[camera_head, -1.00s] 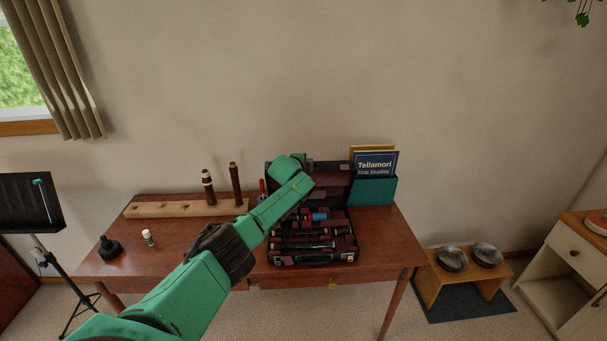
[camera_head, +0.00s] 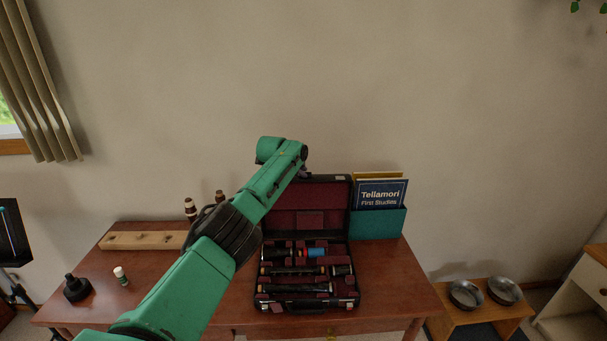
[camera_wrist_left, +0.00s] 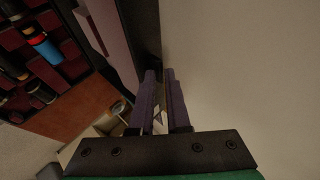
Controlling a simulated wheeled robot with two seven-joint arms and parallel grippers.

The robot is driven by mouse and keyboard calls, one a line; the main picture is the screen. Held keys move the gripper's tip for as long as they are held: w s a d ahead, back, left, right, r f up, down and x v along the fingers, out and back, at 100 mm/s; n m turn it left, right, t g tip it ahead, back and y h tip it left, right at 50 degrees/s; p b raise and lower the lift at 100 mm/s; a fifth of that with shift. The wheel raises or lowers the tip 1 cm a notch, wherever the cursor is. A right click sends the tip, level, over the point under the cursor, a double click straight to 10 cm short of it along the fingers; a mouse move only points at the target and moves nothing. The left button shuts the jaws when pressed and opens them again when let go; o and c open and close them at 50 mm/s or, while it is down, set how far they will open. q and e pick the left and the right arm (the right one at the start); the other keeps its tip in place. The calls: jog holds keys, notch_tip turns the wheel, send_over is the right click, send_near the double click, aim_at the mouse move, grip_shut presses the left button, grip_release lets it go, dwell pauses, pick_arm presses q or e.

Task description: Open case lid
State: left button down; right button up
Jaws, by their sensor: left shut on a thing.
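The black instrument case (camera_head: 347,290) stands on the wooden table, with dark red lining and several clarinet parts in its base. Its lid (camera_head: 330,195) stands up at the back, roughly upright, with its red lining facing me. My left arm reaches over the case, and my left gripper (camera_head: 306,174) is at the lid's top edge, mostly hidden by my wrist. In the left wrist view, the fingers (camera_wrist_left: 163,78) are shut on the dark lid edge (camera_wrist_left: 143,35). The case parts show at the left there. My right gripper is not in view.
A teal holder (camera_head: 378,223) with books stands right of the case, close to the lid. A wooden peg rack (camera_head: 140,240), a black stand (camera_head: 76,288) and a small bottle (camera_head: 121,276) are at the left. The wall is behind the table.

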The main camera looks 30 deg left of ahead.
pick_arm(q)
jog(key=shift+a+f, duration=0.2)
jog(key=shift+f, duration=0.05)
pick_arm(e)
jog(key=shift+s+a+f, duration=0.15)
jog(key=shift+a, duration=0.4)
pick_arm(q)
jog(key=c, duration=1)
grip_release()
jog(key=shift+s, duration=0.1)
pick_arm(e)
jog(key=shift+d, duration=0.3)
pick_arm(q)
jog(key=shift+s, duration=0.1)
